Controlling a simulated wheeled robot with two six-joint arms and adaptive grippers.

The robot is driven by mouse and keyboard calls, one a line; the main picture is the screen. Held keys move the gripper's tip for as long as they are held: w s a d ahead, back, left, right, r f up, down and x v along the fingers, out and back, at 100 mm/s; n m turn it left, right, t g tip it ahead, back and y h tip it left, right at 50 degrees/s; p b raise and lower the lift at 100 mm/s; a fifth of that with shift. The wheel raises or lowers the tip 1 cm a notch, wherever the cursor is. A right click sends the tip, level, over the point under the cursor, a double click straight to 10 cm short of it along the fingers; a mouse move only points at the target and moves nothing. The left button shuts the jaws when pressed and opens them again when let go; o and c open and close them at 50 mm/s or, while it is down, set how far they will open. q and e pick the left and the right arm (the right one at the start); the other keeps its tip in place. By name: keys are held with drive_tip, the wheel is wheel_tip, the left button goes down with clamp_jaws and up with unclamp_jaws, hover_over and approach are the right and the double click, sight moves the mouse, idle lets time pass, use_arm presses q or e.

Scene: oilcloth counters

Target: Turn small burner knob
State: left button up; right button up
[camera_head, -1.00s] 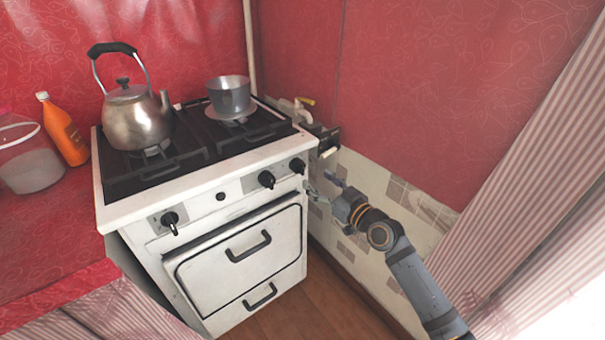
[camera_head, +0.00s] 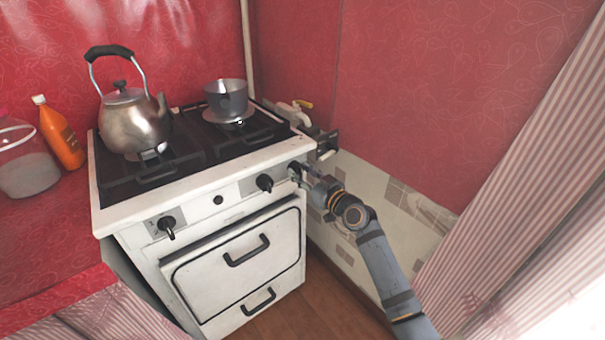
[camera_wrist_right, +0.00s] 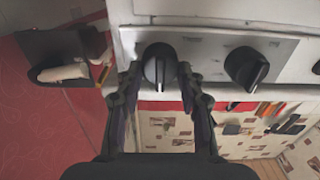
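The white stove (camera_head: 130,212) has black knobs on its front panel. My right gripper (camera_head: 300,175) is at the rightmost knob and mostly hides it in the head view. In the right wrist view, that black knob (camera_wrist_right: 159,66) sits between the two fingertips of my right gripper (camera_wrist_right: 160,82). The fingers are apart, one on each side of the knob, with no clear grip on it. Another knob (camera_head: 265,183) is just left of it and also shows in the right wrist view (camera_wrist_right: 246,68). A third knob (camera_head: 167,226) is at the left. My left gripper is not in view.
A kettle (camera_head: 135,125) and a small pot (camera_head: 227,99) stand on the stove top. An orange bottle (camera_head: 62,138) and a jar (camera_head: 25,165) are on the red counter at left. The tiled wall (camera_head: 365,190) is close behind my right arm.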

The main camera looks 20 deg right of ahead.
drive_tip(key=shift+c, duration=1.4)
drive_tip(key=shift+m, duration=1.2)
drive_tip(key=shift+d+m+p, duration=0.1)
drive_tip(key=shift+m+p, duration=0.3)
drive_tip(key=shift+m, duration=0.5)
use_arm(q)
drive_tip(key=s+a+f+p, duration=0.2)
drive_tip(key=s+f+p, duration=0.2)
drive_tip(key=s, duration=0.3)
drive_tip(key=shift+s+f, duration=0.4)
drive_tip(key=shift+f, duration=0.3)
use_arm(e)
drive_tip(key=shift+d+f+m, duration=0.1)
drive_tip(key=shift+f+m, duration=0.05)
drive_tip(key=shift+m, duration=3.3)
drive_tip(key=shift+f+m, duration=0.1)
drive_tip(key=shift+m, duration=3.35)
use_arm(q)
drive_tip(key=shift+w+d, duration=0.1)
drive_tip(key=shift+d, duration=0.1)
